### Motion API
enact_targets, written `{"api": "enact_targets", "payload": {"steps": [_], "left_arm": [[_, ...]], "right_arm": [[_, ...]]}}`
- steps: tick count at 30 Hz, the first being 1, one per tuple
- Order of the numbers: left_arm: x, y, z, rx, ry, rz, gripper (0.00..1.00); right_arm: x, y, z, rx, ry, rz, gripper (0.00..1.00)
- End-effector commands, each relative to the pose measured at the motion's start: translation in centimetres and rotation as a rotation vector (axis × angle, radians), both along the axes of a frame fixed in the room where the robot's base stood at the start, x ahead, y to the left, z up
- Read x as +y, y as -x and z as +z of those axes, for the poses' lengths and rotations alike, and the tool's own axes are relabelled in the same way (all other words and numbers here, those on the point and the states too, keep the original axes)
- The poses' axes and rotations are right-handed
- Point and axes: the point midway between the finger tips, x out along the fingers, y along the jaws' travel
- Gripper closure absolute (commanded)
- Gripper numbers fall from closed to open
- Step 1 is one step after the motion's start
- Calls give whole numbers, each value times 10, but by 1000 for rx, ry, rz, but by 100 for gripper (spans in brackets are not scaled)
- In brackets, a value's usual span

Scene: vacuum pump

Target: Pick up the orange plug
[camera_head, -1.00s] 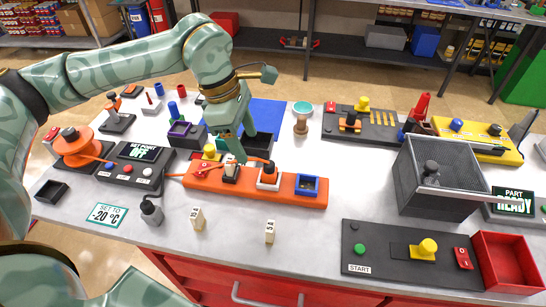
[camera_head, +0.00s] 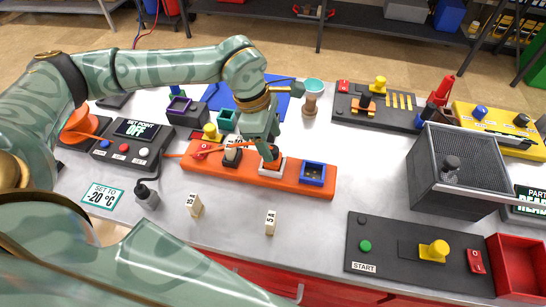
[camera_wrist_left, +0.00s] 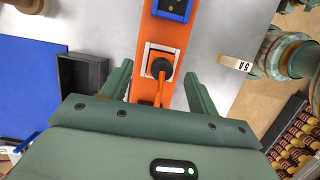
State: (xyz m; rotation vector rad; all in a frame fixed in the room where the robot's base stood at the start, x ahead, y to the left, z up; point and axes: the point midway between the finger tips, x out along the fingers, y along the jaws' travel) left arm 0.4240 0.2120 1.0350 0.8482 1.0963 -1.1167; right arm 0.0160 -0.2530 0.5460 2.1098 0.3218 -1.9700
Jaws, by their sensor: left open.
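The plug (camera_wrist_left: 161,67) on the orange cord sits in a white-framed socket on the orange power strip (camera_wrist_left: 168,32). In the head view the strip (camera_head: 212,176) lies across the table middle and my fingers partly hide the plug. My left gripper (camera_wrist_left: 159,72) is open, pointing down, with one finger on each side of the strip around the plug; it also shows in the head view (camera_head: 267,148). I see no contact with the plug. My right gripper is not in view.
A dark open box (camera_wrist_left: 82,78) is beside the strip. Two small labelled blocks (camera_head: 194,205) (camera_head: 270,222) stand in front. Bare table lies right of the strip.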

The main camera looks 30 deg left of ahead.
Motion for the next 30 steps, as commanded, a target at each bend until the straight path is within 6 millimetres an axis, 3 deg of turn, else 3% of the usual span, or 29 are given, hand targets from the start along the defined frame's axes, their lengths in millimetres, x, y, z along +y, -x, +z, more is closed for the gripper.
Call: {"api": "enact_targets", "payload": {"steps": [10,17,18,23,30], "left_arm": [[-11,1,-46,2,0,0,40],[-12,0,-50,0,0,1,40],[-12,0,-50,0,0,1,43],[-12,0,-50,1,-1,1,87],[-12,0,-50,-1,0,0,90]], "right_arm": [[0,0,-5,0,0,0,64],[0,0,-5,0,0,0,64],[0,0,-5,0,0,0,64],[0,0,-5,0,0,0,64],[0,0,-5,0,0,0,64]]}}
